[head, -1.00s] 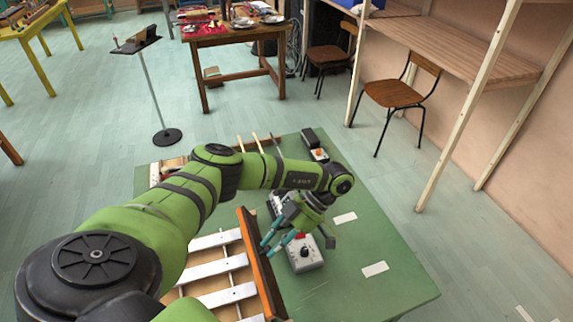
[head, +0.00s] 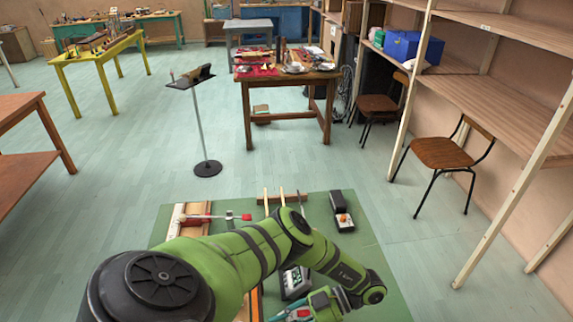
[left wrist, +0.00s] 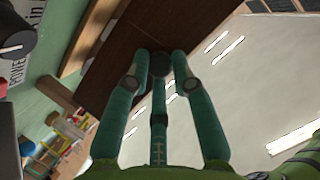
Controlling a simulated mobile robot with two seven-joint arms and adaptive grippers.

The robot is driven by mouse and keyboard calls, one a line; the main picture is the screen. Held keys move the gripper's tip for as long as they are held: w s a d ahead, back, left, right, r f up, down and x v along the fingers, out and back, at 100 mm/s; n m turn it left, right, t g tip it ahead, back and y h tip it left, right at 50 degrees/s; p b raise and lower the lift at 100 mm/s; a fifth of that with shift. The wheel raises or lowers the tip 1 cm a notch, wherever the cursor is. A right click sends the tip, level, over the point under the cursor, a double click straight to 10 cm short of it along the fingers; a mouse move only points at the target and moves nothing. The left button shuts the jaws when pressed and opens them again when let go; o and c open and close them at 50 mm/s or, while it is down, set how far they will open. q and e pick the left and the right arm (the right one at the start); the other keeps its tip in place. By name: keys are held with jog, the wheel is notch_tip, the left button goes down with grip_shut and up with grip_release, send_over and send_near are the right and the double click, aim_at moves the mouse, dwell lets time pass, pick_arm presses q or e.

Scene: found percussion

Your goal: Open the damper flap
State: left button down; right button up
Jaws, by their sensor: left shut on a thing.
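The damper flap seems to be the dark brown panel (left wrist: 130,50) filling the upper middle of the left wrist view, with a dark round knob (left wrist: 159,64) in front of it. My left gripper's teal fingers (left wrist: 160,74) are closed around the knob. In the head view my left gripper (head: 290,316) is low, at the bottom edge of the picture. My arm and the picture edge hide most of the panel there; only a thin orange-brown strip (head: 257,303) shows. My right gripper is not in view.
The green table (head: 375,255) carries a mallet with a red handle (head: 210,217), a black box with an orange knob (head: 342,211) and a grey device (head: 295,283) beside my arm. A stand (head: 198,120) is beyond. The table's right side is mostly clear.

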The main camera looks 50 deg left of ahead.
pick_arm(q)
jog(key=shift+s+d+f, duration=0.1)
jog(key=shift+f, duration=0.05)
jog(key=c, duration=1.1)
grip_release()
jog(key=shift+o, duration=0.2)
jog(key=v, duration=0.7)
jog(key=shift+w, duration=0.25)
